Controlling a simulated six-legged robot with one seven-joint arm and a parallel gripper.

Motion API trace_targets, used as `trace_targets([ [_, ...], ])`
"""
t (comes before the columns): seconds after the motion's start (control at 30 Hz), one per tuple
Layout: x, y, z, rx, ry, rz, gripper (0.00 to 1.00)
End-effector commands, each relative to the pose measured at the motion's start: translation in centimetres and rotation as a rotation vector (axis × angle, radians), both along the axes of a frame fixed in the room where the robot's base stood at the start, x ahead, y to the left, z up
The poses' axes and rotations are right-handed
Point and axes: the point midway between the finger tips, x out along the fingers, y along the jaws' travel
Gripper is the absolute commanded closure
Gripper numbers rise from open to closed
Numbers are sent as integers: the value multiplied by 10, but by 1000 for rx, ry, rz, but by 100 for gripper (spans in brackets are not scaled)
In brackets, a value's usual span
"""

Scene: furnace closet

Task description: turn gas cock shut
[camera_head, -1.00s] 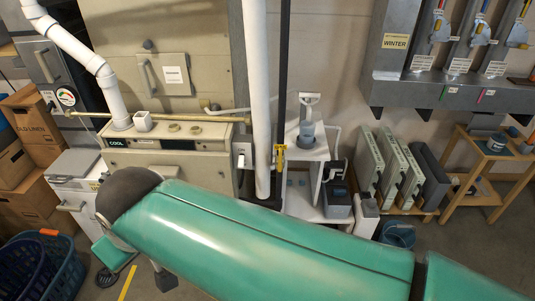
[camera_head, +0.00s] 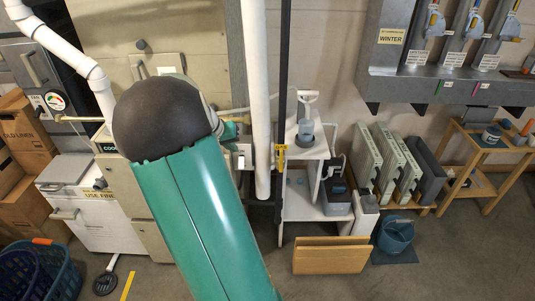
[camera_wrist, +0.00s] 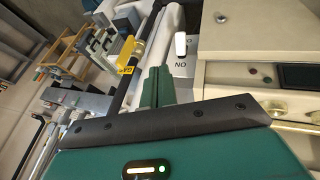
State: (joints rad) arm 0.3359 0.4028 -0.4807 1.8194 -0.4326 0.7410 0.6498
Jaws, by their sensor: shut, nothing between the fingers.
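The gas cock, a small yellow lever with a yellow tag (camera_head: 281,148), sits on the black vertical pipe (camera_head: 284,75) right of the thick white pipe. In the wrist view the yellow gas cock (camera_wrist: 129,50) shows on the dark pipe, beyond my fingers and up to the left. My gripper (camera_wrist: 156,85) is shut and empty, its green fingers together and apart from the cock. In the head view my gripper (camera_head: 236,128) is mostly hidden behind my arm; a green part shows left of the white pipe.
A white switch (camera_wrist: 181,45) on a grey plate is close to my fingers. The white pipe (camera_head: 258,100) stands between my gripper and the cock in the head view. The furnace is largely behind my arm. A brown folder-like panel (camera_head: 331,255) stands on the floor.

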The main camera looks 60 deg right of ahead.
Motion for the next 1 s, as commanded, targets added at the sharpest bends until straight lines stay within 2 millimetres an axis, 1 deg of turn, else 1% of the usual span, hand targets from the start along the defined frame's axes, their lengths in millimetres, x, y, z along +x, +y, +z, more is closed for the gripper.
trace_targets([
  [0.03, -7, -20, -11, -25, 28, -34, 100],
  [0.1, -13, -40, -19, -54, 48, -69, 100],
  [0.2, -19, -57, -26, -80, 66, -96, 100],
  [0.37, -23, -68, -34, -90, 74, -107, 100],
  [0.47, -25, -74, -44, -88, 75, -107, 100],
  [0.87, -45, -116, -107, -86, 75, -106, 100],
  [0.9, -49, -120, -110, -87, 73, -107, 100],
  [1.0, -64, -127, -107, -88, 69, -108, 100],
])
